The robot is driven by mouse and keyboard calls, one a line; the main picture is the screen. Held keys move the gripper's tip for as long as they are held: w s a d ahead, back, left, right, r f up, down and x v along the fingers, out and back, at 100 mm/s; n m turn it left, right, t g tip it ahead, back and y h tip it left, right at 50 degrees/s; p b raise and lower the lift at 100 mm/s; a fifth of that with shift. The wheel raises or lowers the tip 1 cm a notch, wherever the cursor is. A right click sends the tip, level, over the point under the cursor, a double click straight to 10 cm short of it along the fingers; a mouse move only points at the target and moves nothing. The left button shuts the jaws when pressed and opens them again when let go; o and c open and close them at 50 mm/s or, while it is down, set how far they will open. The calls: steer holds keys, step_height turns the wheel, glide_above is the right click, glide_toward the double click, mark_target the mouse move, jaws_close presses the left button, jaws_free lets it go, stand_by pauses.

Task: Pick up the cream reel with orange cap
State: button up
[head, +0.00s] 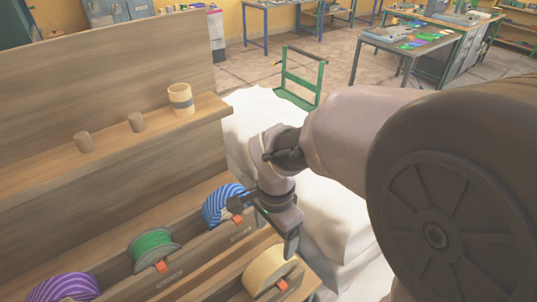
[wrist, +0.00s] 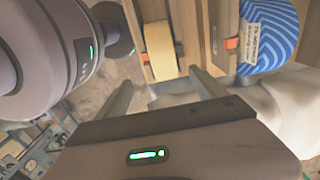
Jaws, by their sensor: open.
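The cream reel (head: 266,270) sits in the lower drawer-like slot of the wooden rack, with an orange piece (head: 282,285) at its front right. In the wrist view the cream reel (wrist: 160,50) shows at the top centre, with an orange piece (wrist: 146,57) at its left edge. My gripper (head: 290,247) is beside and above the reel in the head view. In the wrist view my gripper (wrist: 164,88) has its two fingers spread apart and empty, with the reel beyond the gap between them. Contact with the reel cannot be seen.
A blue striped reel (head: 224,204), a green reel (head: 152,247) and a purple reel (head: 68,288) sit in the row behind. White covered bulk (head: 262,115) lies right of the rack.

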mark_target(273, 261)
step_height(273, 261, down, 12)
steer(key=b, duration=0.4)
steer(key=shift+a, duration=0.1)
steer(key=f+b, duration=0.2)
steer(key=f, duration=0.1)
steer(key=f+b, duration=0.1)
steer(key=f, duration=0.1)
steer(key=shift+w+a+f, duration=0.15)
steer(key=shift+w+a, duration=0.05)
steer(key=shift+w, duration=0.05)
jaws_close()
